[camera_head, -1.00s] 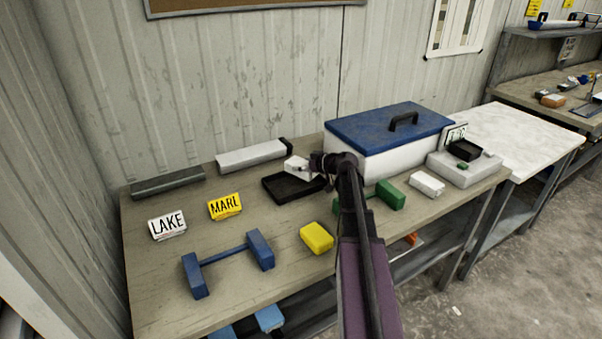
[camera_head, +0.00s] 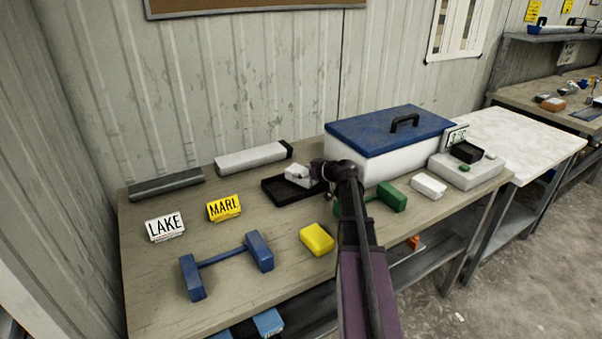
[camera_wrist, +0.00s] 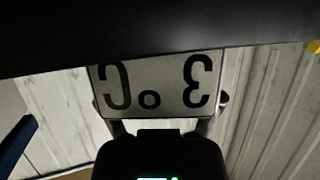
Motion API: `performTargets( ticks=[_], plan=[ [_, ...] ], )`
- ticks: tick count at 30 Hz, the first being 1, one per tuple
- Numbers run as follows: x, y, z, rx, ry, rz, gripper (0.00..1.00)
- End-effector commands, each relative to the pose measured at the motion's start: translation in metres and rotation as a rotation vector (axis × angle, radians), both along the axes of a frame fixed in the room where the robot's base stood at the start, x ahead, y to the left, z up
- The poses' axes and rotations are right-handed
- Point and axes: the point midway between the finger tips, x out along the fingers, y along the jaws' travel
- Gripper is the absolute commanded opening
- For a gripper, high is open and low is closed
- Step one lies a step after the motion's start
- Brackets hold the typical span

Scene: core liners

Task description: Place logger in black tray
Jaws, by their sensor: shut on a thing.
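The logger (camera_head: 296,173) is a small white block at the tip of my gripper (camera_head: 311,175), which is shut on it. In the head view it sits over the black tray (camera_head: 282,195), low and inside the outline of its rim; I cannot tell whether it touches the tray floor. In the wrist view the logger's pale face (camera_wrist: 155,80) shows upside-down characters like "3°C" between my fingers. A dark band across the top of that view may be the tray.
A white cooler with a blue lid (camera_head: 385,130) stands just right of my gripper. Green (camera_head: 391,196), yellow (camera_head: 316,238) and blue (camera_head: 228,260) pieces lie in front. LAKE (camera_head: 165,226) and MARL (camera_head: 224,208) signs stand left. A white-grey core box (camera_head: 250,160) lies behind the tray.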

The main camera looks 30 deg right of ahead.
Motion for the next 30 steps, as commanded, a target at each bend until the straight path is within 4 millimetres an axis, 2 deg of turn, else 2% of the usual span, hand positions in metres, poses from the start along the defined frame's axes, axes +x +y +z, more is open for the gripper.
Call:
performTargets(
  ticks=[10,11,12,30],
  plan=[
    [-0.0031,0.0018,-0.0081,0.003,0.008,0.002,0.33],
    [-0.0034,0.0020,-0.0085,0.003,0.009,0.003,0.88],
    [-0.0037,0.0021,-0.0088,0.003,0.010,0.003,1.00],
    [-0.0073,0.0036,-0.0077,0.002,0.011,0.003,1.00]
  ],
)
